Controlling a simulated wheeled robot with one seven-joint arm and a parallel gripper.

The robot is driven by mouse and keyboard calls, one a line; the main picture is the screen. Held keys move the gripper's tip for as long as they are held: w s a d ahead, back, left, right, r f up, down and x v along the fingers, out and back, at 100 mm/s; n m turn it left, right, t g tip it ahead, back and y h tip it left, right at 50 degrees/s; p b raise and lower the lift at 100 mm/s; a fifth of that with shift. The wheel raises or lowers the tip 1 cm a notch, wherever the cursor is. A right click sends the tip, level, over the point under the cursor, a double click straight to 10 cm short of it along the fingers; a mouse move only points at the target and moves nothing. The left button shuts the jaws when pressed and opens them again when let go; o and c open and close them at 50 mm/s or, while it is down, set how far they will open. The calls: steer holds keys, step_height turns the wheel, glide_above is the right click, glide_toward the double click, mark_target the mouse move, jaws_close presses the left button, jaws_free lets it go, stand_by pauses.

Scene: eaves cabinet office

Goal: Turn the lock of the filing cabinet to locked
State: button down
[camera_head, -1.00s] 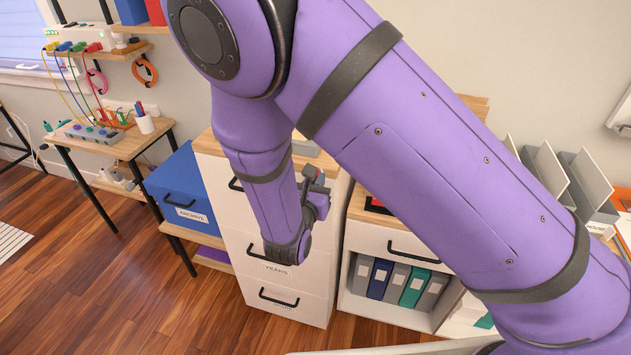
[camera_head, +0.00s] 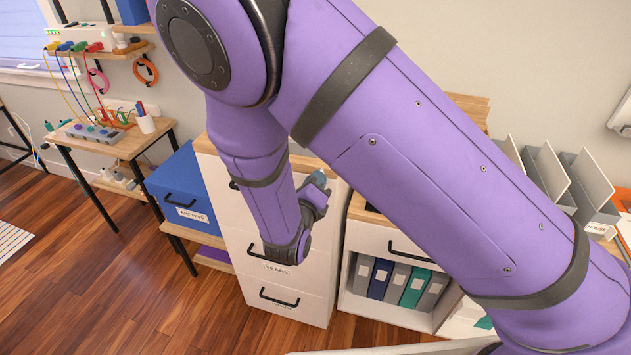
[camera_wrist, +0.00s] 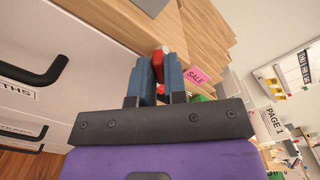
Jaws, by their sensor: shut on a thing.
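The white filing cabinet (camera_head: 235,225) with a wooden top and black drawer handles stands behind my arm in the head view. In the wrist view its front (camera_wrist: 60,75) fills the left side. My gripper (camera_wrist: 158,72) is at the cabinet's upper edge, with its two blue-grey fingers close together around a small red piece (camera_wrist: 158,56), which looks like the turning part of the lock. The fingers cover most of it, so I cannot tell which way the lock points. In the head view my gripper (camera_head: 318,182) is by the cabinet's upper right side, its fingertips barely visible.
A low cabinet with binders (camera_head: 395,280) stands right of the filing cabinet, with grey file holders (camera_head: 565,185) beyond. A blue archive box (camera_head: 182,190) stands to the left. A pink sale note (camera_wrist: 199,75) shows near the fingers.

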steer(key=shift+a+f+n, duration=0.1)
steer(key=shift+f+n, duration=0.05)
steer(key=shift+n, duration=3.65)
steer(key=c, duration=1.2)
jaws_free()
steer(key=shift+o, duration=0.2)
steer(key=v, duration=1)
steer(key=shift+s, duration=0.4)
steer(key=shift+a, duration=0.1)
